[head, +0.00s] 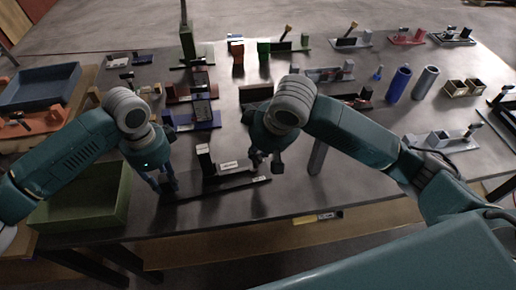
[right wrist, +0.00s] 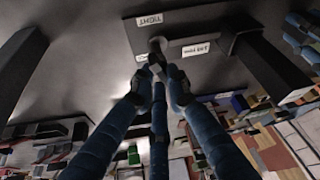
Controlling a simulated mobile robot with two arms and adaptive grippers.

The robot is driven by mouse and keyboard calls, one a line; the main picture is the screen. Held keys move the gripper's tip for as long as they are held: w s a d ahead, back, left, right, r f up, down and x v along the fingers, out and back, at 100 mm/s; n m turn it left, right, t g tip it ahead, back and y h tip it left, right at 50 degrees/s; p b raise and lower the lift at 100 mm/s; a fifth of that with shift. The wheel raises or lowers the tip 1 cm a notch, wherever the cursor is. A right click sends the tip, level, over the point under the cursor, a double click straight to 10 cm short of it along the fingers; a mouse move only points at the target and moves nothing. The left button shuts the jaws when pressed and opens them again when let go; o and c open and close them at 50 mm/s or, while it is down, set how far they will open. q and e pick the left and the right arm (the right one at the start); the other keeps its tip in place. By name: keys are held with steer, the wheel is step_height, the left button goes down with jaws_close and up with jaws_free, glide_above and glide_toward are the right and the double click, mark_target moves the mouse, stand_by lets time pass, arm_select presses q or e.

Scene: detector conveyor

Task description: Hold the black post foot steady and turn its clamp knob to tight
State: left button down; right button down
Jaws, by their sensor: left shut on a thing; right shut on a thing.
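The black post foot (head: 222,184) lies near the table's front edge, its upright post (head: 205,160) standing toward its left half. My left gripper (head: 168,186) is shut on the foot's left end. My right gripper (head: 267,162) is over its right end. In the right wrist view, the blue fingers of my right gripper (right wrist: 157,72) close around the clamp knob (right wrist: 157,47), which looks dark with a paler stem. The foot (right wrist: 185,30) carries a white TIGHT label (right wrist: 149,20) beside the knob and a second label (right wrist: 196,49). Fingers partly hide the knob.
A green bin (head: 85,205) stands left of my left gripper and a blue tray (head: 42,86) farther back left. A blue block fixture (head: 195,118) sits behind the foot. Blue (head: 398,84) and grey (head: 425,83) cylinders stand back right.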

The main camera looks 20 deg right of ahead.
steer(key=shift+a+m+h, duration=0.1)
steer(key=shift+m+h, duration=0.7)
steer(key=shift+m, duration=1.2)
steer(key=c, duration=1.7)
jaws_free()
steer(key=shift+s+r, duration=0.1)
steer(key=v, duration=1.1)
steer(key=shift+s+r, duration=0.3)
